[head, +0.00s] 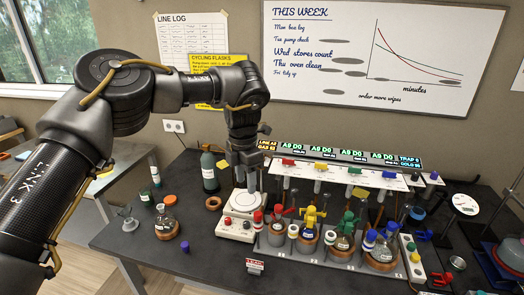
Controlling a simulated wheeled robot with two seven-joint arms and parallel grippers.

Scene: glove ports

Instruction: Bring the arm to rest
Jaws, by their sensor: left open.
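My left arm comes in from the left, bends at a high elbow and reaches down to my left gripper (248,186). The gripper points down and is open, in front of the wall and over the white stirrer-like device (236,229) at the left end of the flask row. I see nothing held between its fingers, though they are small here. Whether the fingertips touch the device's top cannot be told. My right gripper is not in view.
Right of the gripper stand several flasks (307,233) with coloured valves in a grey rack (320,262), below a lit panel (340,157). A green-grey bottle (209,172) stands left of the gripper. A loose flask (166,226) stands left.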

